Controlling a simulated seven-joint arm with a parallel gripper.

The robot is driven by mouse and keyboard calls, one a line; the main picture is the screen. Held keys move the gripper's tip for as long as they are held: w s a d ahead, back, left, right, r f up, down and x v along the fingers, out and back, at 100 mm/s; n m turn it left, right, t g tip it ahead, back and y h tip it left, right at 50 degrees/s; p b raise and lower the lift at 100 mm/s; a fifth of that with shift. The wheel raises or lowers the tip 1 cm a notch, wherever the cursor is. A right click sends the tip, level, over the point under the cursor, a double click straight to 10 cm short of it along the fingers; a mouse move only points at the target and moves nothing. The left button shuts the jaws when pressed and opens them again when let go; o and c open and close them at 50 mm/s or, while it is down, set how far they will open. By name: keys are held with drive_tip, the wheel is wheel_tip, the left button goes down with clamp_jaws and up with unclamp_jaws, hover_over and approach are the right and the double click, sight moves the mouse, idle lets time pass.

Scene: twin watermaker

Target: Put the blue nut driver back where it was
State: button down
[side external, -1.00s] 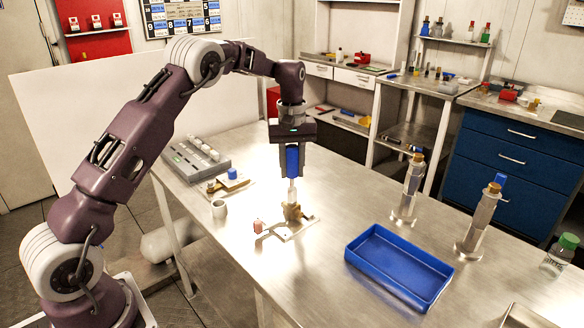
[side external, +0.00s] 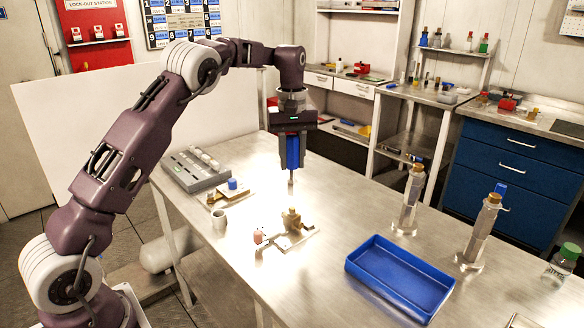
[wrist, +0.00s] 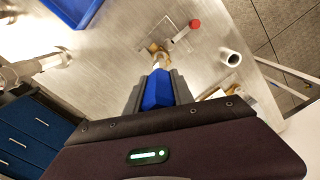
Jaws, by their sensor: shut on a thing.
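The blue nut driver (side external: 292,152) is held upright in my gripper (side external: 292,160), its blue handle between the fingers and its metal shaft pointing down. Its tip is above the table, behind and clear of the brass fitting (side external: 291,219) on a small plate. In the wrist view the blue handle (wrist: 157,90) sits between the two grey fingers (wrist: 158,95), and the brass fitting (wrist: 158,52) shows just beyond it. I cannot tell which spot the driver came from.
An empty blue tray (side external: 400,277) lies on the table's right part. The table's back middle is clear.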

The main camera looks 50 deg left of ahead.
drive_tip(key=shift+r, duration=0.4)
